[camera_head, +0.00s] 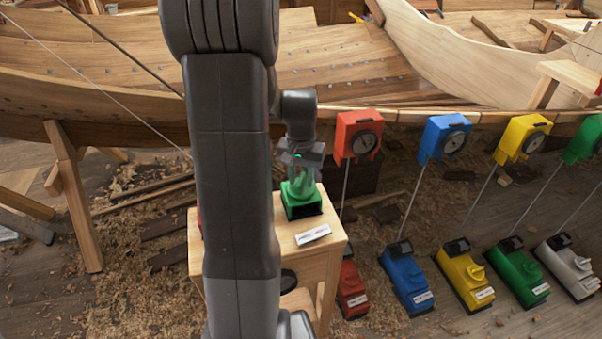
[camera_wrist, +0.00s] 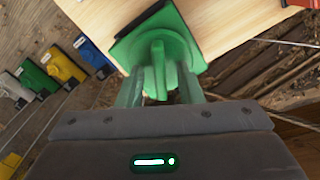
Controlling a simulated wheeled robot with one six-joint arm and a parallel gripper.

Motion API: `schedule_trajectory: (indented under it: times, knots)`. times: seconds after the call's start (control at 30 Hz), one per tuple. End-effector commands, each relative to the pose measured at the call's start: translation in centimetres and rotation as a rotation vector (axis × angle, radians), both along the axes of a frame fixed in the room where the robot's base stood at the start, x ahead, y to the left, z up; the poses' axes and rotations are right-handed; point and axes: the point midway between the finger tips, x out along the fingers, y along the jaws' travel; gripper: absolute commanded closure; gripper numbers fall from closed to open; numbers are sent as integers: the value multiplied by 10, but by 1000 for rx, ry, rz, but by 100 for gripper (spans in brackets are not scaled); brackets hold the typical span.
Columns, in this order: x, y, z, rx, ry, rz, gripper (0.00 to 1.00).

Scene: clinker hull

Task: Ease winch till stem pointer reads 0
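A green device with an upright ridged knob (camera_wrist: 158,68) stands on a wooden stand (camera_head: 318,240); in the head view its green body (camera_head: 302,208) shows a dark front opening. My gripper (camera_head: 300,168) is directly above it, pointing down. In the wrist view its two greenish fingers (camera_wrist: 160,92) lie on either side of the knob; whether they press on it I cannot tell. Dial boxes hang along the hull: red (camera_head: 358,136), blue (camera_head: 444,138), yellow (camera_head: 522,138) and green (camera_head: 584,140). Their pointers are too small to read. I cannot tell which is the stem pointer.
Red (camera_head: 351,290), blue (camera_head: 407,280), yellow (camera_head: 464,276), green (camera_head: 518,274) and grey (camera_head: 568,266) winch-like units stand on the floor right of the stand. Rods or lines run up towards the dial boxes. A white label (camera_head: 313,234) lies on the stand. The hull (camera_head: 100,75) spans behind.

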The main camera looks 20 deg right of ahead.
Motion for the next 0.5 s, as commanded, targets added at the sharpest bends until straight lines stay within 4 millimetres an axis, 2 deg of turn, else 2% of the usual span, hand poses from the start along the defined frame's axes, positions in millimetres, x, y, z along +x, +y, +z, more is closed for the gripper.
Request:
schedule_trajectory:
  times: [0.17, 0.5]
  knots:
    - [1, 0, 14, -1, -4, 0, 67]
    - [1, 0, 90, -2, -6, 0, 67]
